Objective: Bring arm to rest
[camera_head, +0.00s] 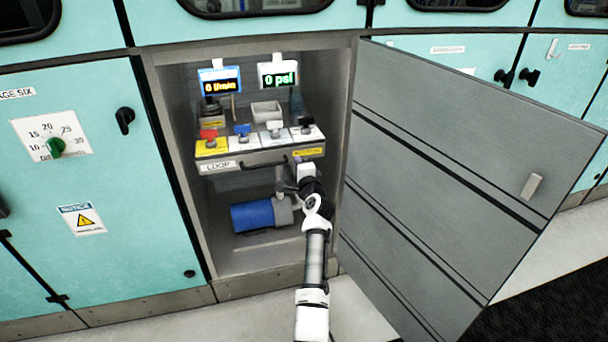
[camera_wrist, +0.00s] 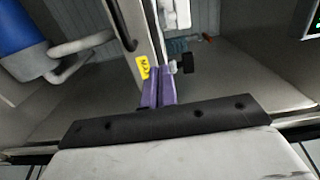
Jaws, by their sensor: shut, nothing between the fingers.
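My arm (camera_head: 315,260) reaches from the bottom of the head view into the open cabinet (camera_head: 270,262). My gripper sits at the right front of the drawer unit marked LOOP (camera_head: 235,165), near the drawer's black handle (camera_head: 262,167). In the wrist view my gripper (camera_wrist: 158,92) shows as two purple fingers pressed together, shut and empty. The fingertips lie close to a yellow label (camera_wrist: 143,67) on the unit's edge. Whether they touch it, I cannot tell.
The grey cabinet door (camera_head: 440,170) stands wide open to the right. A blue pump (camera_head: 253,215) sits below the drawer, left of my gripper. Several coloured valves and two displays, one reading 0 psi (camera_head: 279,75), are above. Bare floor (camera_head: 365,310) lies in front.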

